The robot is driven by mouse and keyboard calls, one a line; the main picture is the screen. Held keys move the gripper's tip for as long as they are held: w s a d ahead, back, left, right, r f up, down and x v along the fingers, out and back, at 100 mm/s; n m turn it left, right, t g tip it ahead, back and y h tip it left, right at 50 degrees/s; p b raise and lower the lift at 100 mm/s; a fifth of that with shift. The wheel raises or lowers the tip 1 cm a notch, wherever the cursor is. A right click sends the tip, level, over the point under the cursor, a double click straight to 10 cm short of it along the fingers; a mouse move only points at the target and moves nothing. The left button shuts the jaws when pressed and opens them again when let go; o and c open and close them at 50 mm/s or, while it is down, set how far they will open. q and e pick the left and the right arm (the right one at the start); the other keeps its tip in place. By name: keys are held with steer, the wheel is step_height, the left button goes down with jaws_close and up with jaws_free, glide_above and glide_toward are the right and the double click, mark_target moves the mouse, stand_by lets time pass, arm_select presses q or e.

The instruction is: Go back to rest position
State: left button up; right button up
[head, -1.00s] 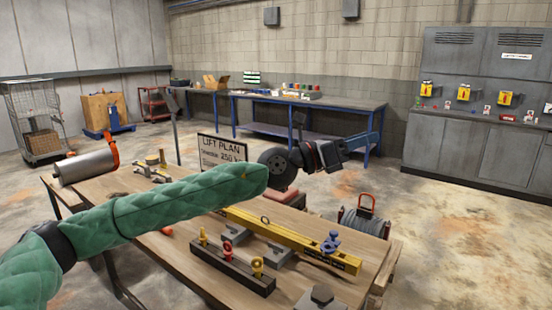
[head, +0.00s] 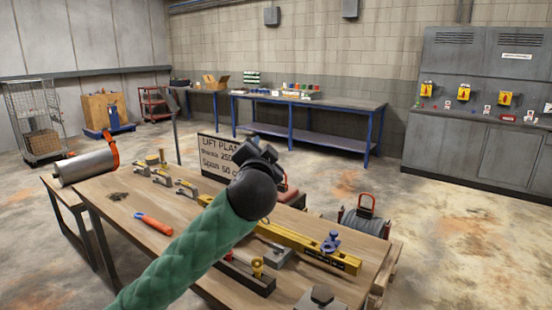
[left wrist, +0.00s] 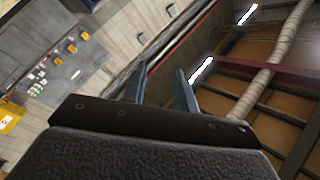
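My left arm (head: 185,260), in a green quilted sleeve, rises from the bottom of the head view over the wooden table. My left gripper (head: 262,150) is at the arm's far end, beyond a round dark joint, in front of the lift plan sign. Its fingers are partly hidden there. In the left wrist view the two blue-grey fingers of the left gripper (left wrist: 160,85) stand apart with nothing between them. That view looks toward the walls and the ceiling beams. My right gripper is in neither view.
A blue-legged workbench (head: 310,103) is behind. Open floor lies to the right.

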arm_select(q)
steer(key=s+a+f+n+g, duration=0.2)
steer(key=s+a+f+g, duration=0.3)
steer(key=f, duration=0.9)
steer(key=s+a+f+n+g, duration=0.2)
steer(key=s+f, duration=0.4)
steer(key=f, duration=0.7)
steer(key=s+a+f+n+g, duration=0.2)
steer(key=s+a+f+g, duration=0.3)
steer(key=f, duration=0.9)
steer(key=s+f+g, duration=0.3)
steer(key=s+f, duration=0.8)
steer(key=s, duration=0.3)
steer(key=s+f+n+g, duration=0.1)
steer(key=s+f+g, duration=0.1)
steer(key=s+f, duration=0.8)
steer(key=s, duration=0.4)
steer(key=shift+s+a+f+n+g+h, duration=0.25)
steer(key=shift+f+n+g+h, duration=0.05)
steer(key=shift+f+g, duration=0.1)
steer(key=shift+r, duration=0.1)
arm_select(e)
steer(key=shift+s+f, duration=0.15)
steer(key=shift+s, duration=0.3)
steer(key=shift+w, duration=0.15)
